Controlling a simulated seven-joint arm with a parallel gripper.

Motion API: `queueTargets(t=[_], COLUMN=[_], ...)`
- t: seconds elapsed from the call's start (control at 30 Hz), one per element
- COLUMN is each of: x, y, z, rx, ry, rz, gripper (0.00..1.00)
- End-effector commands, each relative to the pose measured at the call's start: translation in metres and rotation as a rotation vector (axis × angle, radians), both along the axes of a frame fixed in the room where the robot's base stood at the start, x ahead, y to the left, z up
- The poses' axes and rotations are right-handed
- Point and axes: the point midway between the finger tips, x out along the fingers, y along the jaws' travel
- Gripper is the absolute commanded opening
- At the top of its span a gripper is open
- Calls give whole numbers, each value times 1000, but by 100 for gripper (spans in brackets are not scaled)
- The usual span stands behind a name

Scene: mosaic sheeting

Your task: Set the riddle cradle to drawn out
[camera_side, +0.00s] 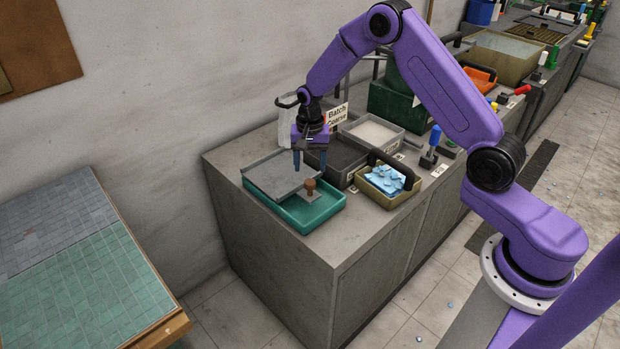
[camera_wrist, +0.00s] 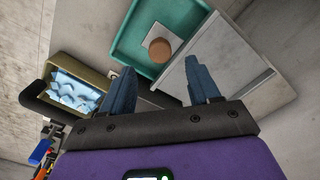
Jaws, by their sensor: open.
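What looks like the riddle cradle is a flat grey panel (camera_side: 276,177) lying over a teal tray (camera_side: 325,219) at the bench's near left corner. A brown round knob (camera_side: 310,187) stands on a small plate at the panel's right edge. My gripper (camera_side: 309,166) is open and empty, pointing down just above and behind the knob. In the wrist view, the knob (camera_wrist: 159,50) shows beyond the gap between my fingertips (camera_wrist: 162,76), apart from both. The grey panel (camera_wrist: 222,60) is partly hidden behind the right finger there.
An olive bin (camera_side: 376,195) of blue shards with a black handle stands right of the teal tray. A dark tray (camera_side: 341,160), a pale-filled tray (camera_side: 375,133) and a "Batch Coarse" sign (camera_side: 337,117) stand behind. The front bench top (camera_side: 345,240) is clear.

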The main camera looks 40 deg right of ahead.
Motion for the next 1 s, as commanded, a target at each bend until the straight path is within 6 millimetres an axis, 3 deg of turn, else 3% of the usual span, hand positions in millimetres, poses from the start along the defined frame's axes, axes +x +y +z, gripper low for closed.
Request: queueTargets(t=[0.1,0.3,0.77,0.97,1.0], x=[-1,0,0,0,0], y=[-1,0,0,0,0], z=[-22,-47,-58,-57,-57], rx=[0,0,0,0,0], ry=[3,1,0,0,0], rz=[-1,0,0,0,0], gripper=[61,61,61,0,0])
